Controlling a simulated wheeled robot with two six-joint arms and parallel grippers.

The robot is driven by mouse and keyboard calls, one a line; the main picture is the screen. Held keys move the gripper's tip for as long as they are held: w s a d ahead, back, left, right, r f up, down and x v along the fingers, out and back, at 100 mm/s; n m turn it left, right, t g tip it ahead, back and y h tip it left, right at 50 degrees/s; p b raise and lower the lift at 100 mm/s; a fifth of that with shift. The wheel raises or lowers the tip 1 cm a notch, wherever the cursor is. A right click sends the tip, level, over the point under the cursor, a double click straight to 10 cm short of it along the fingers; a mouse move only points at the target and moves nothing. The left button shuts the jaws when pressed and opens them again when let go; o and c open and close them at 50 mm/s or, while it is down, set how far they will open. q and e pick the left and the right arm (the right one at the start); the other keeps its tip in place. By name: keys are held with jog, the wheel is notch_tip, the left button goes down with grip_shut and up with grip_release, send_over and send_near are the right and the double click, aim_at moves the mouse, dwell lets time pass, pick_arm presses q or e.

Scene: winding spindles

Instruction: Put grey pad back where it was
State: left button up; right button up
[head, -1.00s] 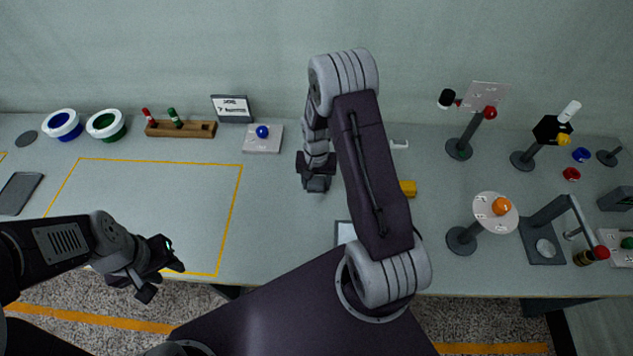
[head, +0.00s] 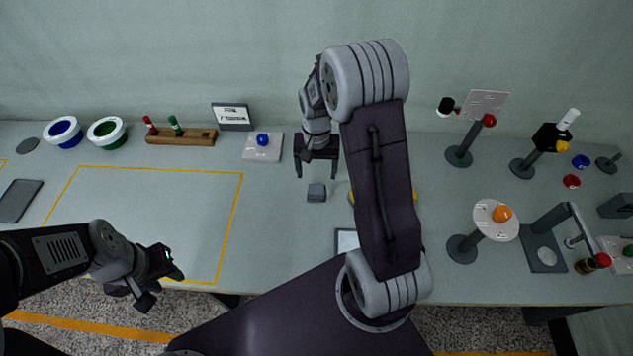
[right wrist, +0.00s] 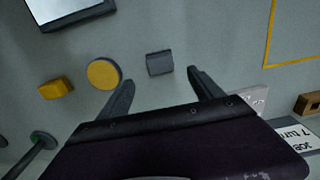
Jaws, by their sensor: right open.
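The grey pad (head: 316,193) is a small dark grey block lying on the table near the middle. It also shows in the right wrist view (right wrist: 160,63), just beyond my fingertips. My right gripper (head: 317,173) is open and empty, with its fingers pointing toward the pad but apart from it. In the right wrist view my gripper (right wrist: 160,82) has its two fingers spread wide, the pad lying ahead of the gap. My left gripper (head: 164,286) is open and empty over the table's front edge at left.
A yellow disc (right wrist: 104,73) and a yellow block (right wrist: 56,89) lie beside the pad, mostly hidden by my arm in the head view. A framed screen (head: 346,240) lies nearer. A white plate with a blue ball (head: 262,141) sits left. The yellow-outlined area (head: 150,215) is clear.

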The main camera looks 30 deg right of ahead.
jog(key=s+a+r+n, duration=0.2)
jog(key=s+a+n, duration=0.1)
jog(key=s, duration=0.3)
jog(key=s+a+r+n+t, duration=0.1)
jog(key=s+a+r+n, duration=0.1)
jog(key=s, duration=0.4)
jog(key=shift+s+a+n, duration=0.2)
jog(key=shift+a+n, duration=0.4)
jog(key=shift+a, duration=0.6)
